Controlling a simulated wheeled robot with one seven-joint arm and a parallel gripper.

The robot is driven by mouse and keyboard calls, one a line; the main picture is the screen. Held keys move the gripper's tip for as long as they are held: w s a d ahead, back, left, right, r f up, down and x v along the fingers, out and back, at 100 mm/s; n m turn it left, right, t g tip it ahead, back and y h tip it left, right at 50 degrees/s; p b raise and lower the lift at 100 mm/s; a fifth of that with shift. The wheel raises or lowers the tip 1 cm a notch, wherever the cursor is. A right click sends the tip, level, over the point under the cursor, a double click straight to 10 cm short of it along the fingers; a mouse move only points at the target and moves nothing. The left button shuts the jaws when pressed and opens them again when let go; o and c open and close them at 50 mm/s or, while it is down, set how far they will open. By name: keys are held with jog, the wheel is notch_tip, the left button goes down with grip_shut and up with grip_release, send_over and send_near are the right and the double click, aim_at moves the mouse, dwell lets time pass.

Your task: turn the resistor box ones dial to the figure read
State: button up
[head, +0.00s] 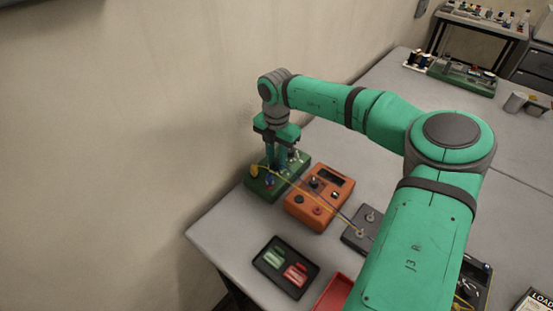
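My gripper (275,160) points down over a green box (260,187) at the far left end of the bench. The box has coloured knobs or plugs on top, among them a yellow one (254,170) and a blue one (270,183). The fingertips are close to its top; whether they touch or grip a knob is too small to tell. No label or dial figure is readable, so I cannot tell which box is the resistor box. A dark grey box (352,239) with round knobs stands partly behind my arm.
An orange meter box (330,203) with a dark display stands just right of the green box. Yellow leads cross it. A black tray (262,260) holds green and red pieces in front. A red tray (330,296) is partly hidden by my arm. The wall is close behind.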

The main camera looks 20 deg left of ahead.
aim_at(277, 163)
jog(key=shift+o, duration=1.4)
notch_tip(277, 163, up, 11)
jog(key=shift+f, duration=0.15)
